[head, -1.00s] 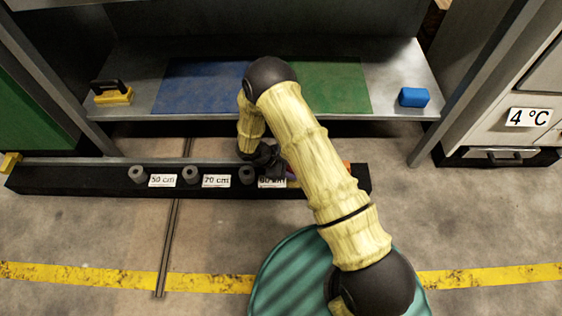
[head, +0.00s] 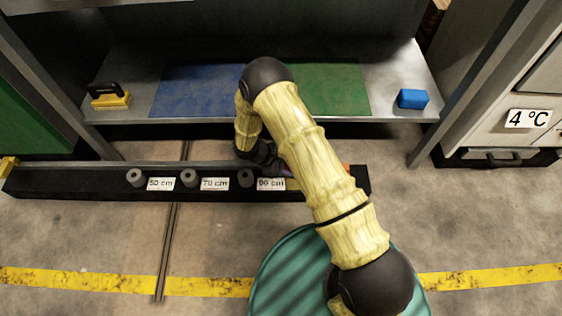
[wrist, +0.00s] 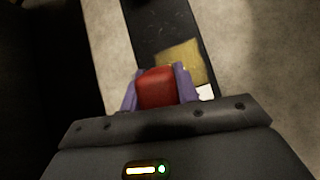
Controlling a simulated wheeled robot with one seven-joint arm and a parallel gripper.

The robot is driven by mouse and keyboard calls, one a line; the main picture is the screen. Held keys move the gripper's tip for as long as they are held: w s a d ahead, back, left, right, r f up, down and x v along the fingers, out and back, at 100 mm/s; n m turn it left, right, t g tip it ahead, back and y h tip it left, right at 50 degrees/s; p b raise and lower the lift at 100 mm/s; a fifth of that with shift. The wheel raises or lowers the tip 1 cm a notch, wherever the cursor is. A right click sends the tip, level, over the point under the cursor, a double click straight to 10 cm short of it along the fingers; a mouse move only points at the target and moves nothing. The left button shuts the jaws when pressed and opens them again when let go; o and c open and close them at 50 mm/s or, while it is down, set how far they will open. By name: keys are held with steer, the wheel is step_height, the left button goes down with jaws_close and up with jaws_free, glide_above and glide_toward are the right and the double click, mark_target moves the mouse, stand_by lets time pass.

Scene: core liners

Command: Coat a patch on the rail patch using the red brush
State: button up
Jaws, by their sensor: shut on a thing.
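The red brush (wrist: 157,90) is held between the purple fingers of my gripper (wrist: 157,76) in the wrist view. The rail patch, a yellowish square (wrist: 183,62), lies on the black rail just beyond and right of the brush. The brush overlaps the patch's near left edge in the picture; I cannot tell whether they touch. In the head view my gripper (head: 286,171) is low over the black rail (head: 80,182), right of the third peg, and my arm hides the brush and most of that spot. A small orange-red bit (head: 346,167) shows beyond the arm.
Several grey pegs (head: 190,178) with length labels stand on the rail. The shelf behind holds a blue mat (head: 200,92), a green mat (head: 335,88), a yellow-and-black block (head: 110,96) and a blue block (head: 412,98). A teal drum (head: 285,275) stands in front. A thin rod (head: 168,250) lies on the floor.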

steer(key=shift+s+d, duration=0.25)
steer(key=shift+d, duration=0.7)
steer(key=shift+d+p, duration=0.55)
steer(key=shift+d, duration=0.95)
steer(key=r+p, duration=0.1)
steer(key=r, duration=0.1)
steer(key=shift+d+r+p, duration=0.35)
steer(key=shift+d+p, duration=0.05)
steer(key=shift+s+r+p, duration=0.1)
steer(key=shift+r+p, duration=2.3)
steer(key=shift+r, duration=0.3)
